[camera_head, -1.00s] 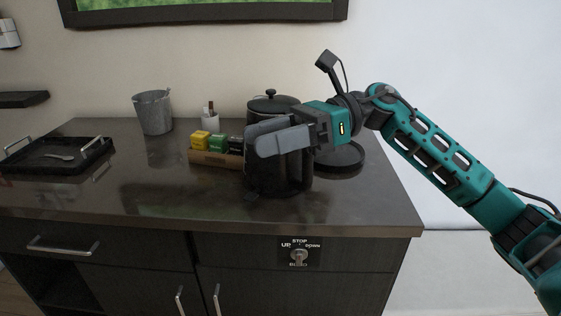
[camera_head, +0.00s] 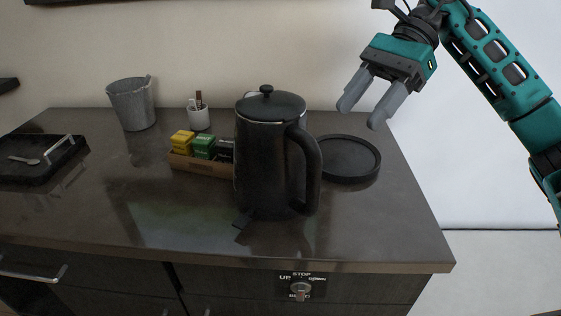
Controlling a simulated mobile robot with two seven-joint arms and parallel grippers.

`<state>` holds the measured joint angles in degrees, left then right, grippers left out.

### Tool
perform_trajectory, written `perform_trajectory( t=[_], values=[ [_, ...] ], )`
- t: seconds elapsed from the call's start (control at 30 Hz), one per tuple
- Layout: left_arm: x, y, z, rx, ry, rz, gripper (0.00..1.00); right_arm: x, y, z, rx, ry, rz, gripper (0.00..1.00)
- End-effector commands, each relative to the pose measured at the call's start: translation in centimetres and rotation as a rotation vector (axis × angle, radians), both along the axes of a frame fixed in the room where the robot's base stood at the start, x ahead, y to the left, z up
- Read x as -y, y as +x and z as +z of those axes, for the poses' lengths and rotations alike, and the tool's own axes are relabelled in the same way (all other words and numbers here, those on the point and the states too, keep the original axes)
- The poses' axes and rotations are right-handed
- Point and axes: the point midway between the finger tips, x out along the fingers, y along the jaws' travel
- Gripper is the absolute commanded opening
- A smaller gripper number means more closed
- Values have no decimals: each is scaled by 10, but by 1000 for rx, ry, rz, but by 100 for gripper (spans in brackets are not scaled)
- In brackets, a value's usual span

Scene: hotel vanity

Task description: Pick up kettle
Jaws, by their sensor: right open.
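A tall black kettle (camera_head: 262,160) with a lid and knob stands upright on the dark countertop (camera_head: 130,205). Its curved handle (camera_head: 312,170) faces right. A round black base (camera_head: 347,158) lies on the counter to the right of the kettle and behind it. My right gripper (camera_head: 361,106) is raised up and to the right of the kettle. Its two grey fingers are apart, point down and left, and hold nothing. It does not touch the kettle. My left gripper does not show.
A wooden box of tea packets (camera_head: 205,166) sits beside the kettle's left side. A white cup (camera_head: 198,118) and a grey bucket (camera_head: 132,104) stand behind. The counter's front right is clear.

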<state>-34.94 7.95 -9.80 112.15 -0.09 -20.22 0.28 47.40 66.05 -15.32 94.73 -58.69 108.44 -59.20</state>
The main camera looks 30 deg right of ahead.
Motion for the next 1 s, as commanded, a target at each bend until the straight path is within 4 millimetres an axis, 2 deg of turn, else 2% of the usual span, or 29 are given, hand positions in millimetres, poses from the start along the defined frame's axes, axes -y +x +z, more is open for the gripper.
perform_trajectory(
  t=[0.13,0.4,0.67,0.83,1.0],
  values=[
    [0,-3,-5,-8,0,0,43,-11,-1,-12,-3,-1,4,56],
    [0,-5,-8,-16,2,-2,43,-45,-4,-46,-4,0,2,56],
    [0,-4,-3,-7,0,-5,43,-61,-6,-59,-1,1,2,56],
    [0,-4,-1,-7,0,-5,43,-81,-9,-75,-3,2,3,56],
    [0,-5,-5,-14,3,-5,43,-93,-10,-87,-2,2,1,56]
  ],
)
